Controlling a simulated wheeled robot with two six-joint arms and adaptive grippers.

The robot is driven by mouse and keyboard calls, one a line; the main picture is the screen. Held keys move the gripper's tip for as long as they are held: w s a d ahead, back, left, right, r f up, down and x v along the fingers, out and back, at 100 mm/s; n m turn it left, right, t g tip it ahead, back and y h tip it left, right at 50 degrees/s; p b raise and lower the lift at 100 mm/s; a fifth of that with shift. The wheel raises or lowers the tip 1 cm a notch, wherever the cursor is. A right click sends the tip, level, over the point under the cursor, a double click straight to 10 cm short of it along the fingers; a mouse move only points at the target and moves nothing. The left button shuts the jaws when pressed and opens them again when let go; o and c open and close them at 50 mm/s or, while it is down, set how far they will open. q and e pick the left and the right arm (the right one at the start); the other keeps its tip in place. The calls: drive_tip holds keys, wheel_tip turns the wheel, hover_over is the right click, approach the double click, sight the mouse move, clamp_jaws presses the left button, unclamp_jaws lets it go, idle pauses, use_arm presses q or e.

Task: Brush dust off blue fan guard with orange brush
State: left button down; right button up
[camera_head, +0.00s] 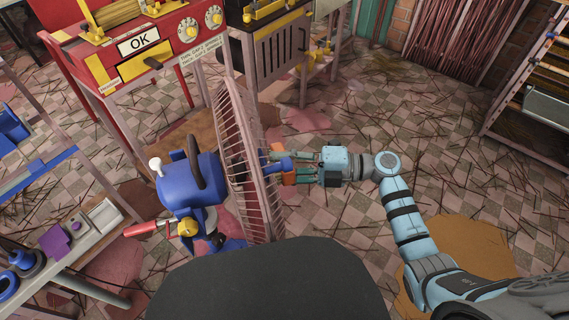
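A blue fan (190,185) stands at the centre left. Its round guard (262,205) is seen nearly edge-on and looks dusty pink rather than blue. My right gripper (291,169) comes in from the right, at the front face of the guard near the blue hub (281,163). It is shut on a small orange piece, apparently the orange brush (289,179), of which only bits show between and below the fingers. The bristles are hidden, and I cannot tell whether they touch the guard. My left gripper is not in view.
A red machine with an OK sign (138,41) stands at the upper left, a grey and yellow machine (275,50) behind the fan. A table (75,255) is at the lower left, a rack (530,90) at the right. Sticks litter the tiled floor (430,150).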

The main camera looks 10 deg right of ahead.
sight(279, 150)
drive_tip(key=w+b, duration=0.2)
drive_tip(key=w, duration=0.1)
drive_tip(key=shift+w+a+f, duration=0.2)
drive_tip(key=shift+w, duration=0.05)
drive_tip(key=w+b, duration=0.2)
drive_tip(key=w, duration=0.1)
drive_tip(key=shift+a+f+b, duration=0.1)
drive_tip(key=shift+a+b, duration=0.05)
drive_tip(key=shift+b, duration=0.25)
drive_tip(key=shift+w, duration=0.35)
drive_tip(key=s+r+p, duration=0.1)
drive_tip(key=p, duration=0.1)
drive_tip(key=s+r+p, duration=0.1)
drive_tip(key=s+p, duration=0.1)
drive_tip(key=p, duration=0.1)
drive_tip(key=shift+s+r+p, duration=0.2)
drive_tip(key=shift+r+p, duration=0.05)
drive_tip(key=shift+p, duration=0.1)
drive_tip(key=shift+s+d+f, duration=0.1)
drive_tip(key=shift+s+d, duration=0.1)
drive_tip(key=shift+s, duration=0.2)
drive_tip(key=s+p, duration=0.3)
drive_tip(key=shift+s+d, duration=0.15)
drive_tip(key=shift+s, duration=0.05)
drive_tip(key=shift+f, duration=0.1)
